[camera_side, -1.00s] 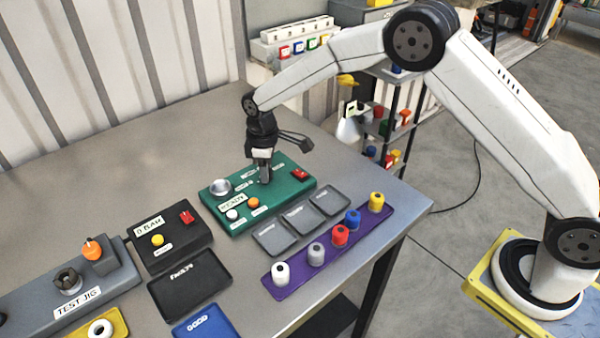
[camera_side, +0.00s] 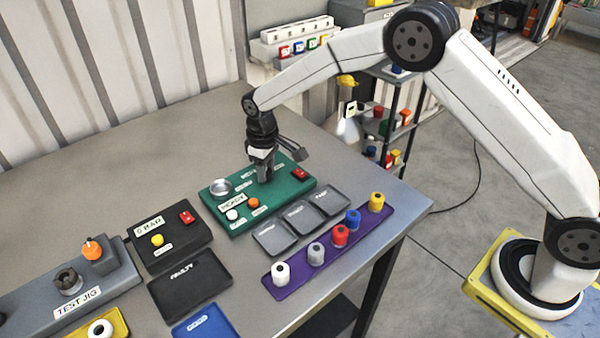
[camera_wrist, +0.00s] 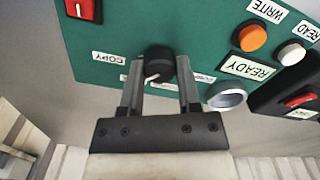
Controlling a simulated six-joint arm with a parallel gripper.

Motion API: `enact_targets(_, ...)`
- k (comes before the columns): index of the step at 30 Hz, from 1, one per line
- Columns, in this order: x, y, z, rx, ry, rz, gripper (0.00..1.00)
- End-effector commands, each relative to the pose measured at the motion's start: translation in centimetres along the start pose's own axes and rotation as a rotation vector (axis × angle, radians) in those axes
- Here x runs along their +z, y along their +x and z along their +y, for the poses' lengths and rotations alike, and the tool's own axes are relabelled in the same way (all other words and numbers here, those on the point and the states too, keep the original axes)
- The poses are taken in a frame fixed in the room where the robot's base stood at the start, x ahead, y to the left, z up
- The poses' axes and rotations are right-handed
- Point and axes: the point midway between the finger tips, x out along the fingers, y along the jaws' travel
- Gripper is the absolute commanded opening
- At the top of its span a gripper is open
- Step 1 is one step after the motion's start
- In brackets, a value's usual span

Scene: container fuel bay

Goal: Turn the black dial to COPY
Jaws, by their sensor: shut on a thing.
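The black dial (camera_wrist: 158,62) sits on the green panel (camera_wrist: 120,30). In the wrist view its white pointer line is turned toward the lower left. The COPY label (camera_wrist: 108,58) is to the left of the dial. Two other labels beside the dial are partly hidden by my fingers. My gripper (camera_wrist: 158,78) is shut on the dial, with one finger on each side of it. In the side view my gripper (camera_side: 265,178) points down onto the green panel (camera_side: 290,190) and hides the dial.
A red switch (camera_wrist: 84,8), an orange button (camera_wrist: 250,37), a white button (camera_wrist: 291,53) and a silver cup (camera_wrist: 227,96) are on the same panel. Grey trays (camera_side: 258,232) and a purple rack (camera_side: 297,281) of coloured cylinders lie in front. The table behind is clear.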

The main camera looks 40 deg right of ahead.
Motion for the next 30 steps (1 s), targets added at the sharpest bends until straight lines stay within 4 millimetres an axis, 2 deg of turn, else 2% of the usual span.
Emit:
enact_targets(9, 0.01, -0.03, 0.00, 0.000, 0.261, -0.001, 0.00)
enact_targets(15, 0.01, -0.02, 0.00, 0.000, 0.374, -0.001, 0.00)
enact_targets(30, 0.01, -0.02, 0.00, 0.000, 0.439, -0.001, 0.00)
